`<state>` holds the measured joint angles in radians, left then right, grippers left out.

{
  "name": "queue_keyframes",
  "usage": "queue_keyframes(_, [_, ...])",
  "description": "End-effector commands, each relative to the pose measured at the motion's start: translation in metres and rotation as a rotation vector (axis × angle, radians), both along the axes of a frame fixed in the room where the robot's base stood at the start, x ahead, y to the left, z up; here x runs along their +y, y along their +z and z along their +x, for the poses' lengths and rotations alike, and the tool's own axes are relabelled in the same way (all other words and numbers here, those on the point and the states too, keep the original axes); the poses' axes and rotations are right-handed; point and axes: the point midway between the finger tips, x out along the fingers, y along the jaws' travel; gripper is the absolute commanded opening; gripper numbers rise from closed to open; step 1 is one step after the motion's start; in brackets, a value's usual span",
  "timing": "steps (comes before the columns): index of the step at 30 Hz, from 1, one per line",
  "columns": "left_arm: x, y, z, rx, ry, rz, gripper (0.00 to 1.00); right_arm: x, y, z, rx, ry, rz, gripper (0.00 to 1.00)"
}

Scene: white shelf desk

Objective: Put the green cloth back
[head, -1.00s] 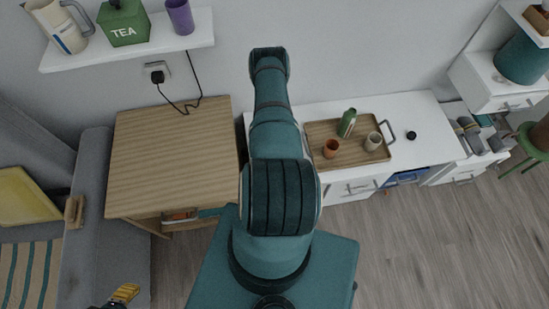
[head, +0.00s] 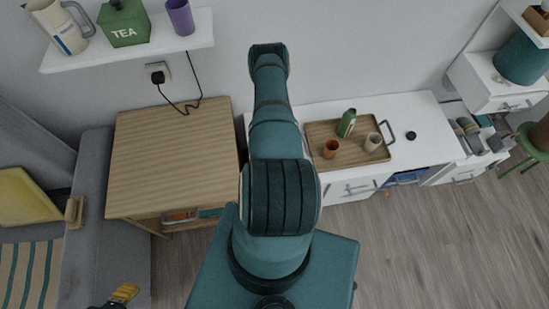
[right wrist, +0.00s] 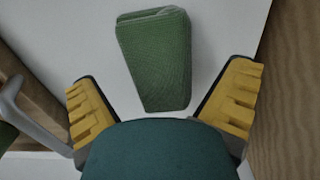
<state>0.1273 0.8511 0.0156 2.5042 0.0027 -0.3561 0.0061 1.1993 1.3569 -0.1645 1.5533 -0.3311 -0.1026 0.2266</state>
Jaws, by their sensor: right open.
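The green cloth (right wrist: 155,60) lies folded on a white surface (right wrist: 222,22) in the right wrist view. My right gripper (right wrist: 160,88) is open, with its two yellow fingers apart on either side of the cloth's lower part. No contact shows between fingers and cloth. In the head view I cannot see the cloth or the right gripper; my teal arm covers the left end of the white cabinet top. One yellow fingertip of my left gripper (head: 125,292) shows at the bottom left edge; whether it is open cannot be told.

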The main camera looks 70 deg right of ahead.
Motion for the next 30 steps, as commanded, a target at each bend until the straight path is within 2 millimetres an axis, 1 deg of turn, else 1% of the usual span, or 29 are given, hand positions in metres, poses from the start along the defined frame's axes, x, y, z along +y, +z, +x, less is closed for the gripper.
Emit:
queue_keyframes(1, [0.000,0.004,0.001,-0.002,0.002,0.000,0.47,-0.001,0.013,0.000,0.000,0.000,-0.001,1.00])
queue_keyframes(6, [0.001,0.012,0.004,-0.008,0.006,0.002,0.47,-0.001,0.050,0.001,0.000,0.002,-0.001,1.00])
queue_keyframes(12, [0.001,0.018,0.006,-0.014,0.011,0.003,0.47,0.000,0.085,0.000,0.000,0.000,-0.001,1.00])
queue_keyframes(15, [0.001,0.020,0.007,-0.016,0.012,0.004,0.47,0.000,0.096,0.000,0.000,0.000,-0.001,1.00])
queue_keyframes(18, [0.001,0.021,0.007,-0.016,0.013,0.004,0.47,0.000,0.103,0.001,0.000,0.000,-0.001,1.00])
queue_keyframes(21, [0.001,0.021,0.007,-0.016,0.013,0.004,0.47,0.001,0.105,0.000,0.000,0.000,0.000,1.00])
queue_keyframes(30, [0.001,0.021,0.007,-0.016,0.013,0.004,0.47,0.001,0.105,0.001,0.000,0.001,0.000,1.00])
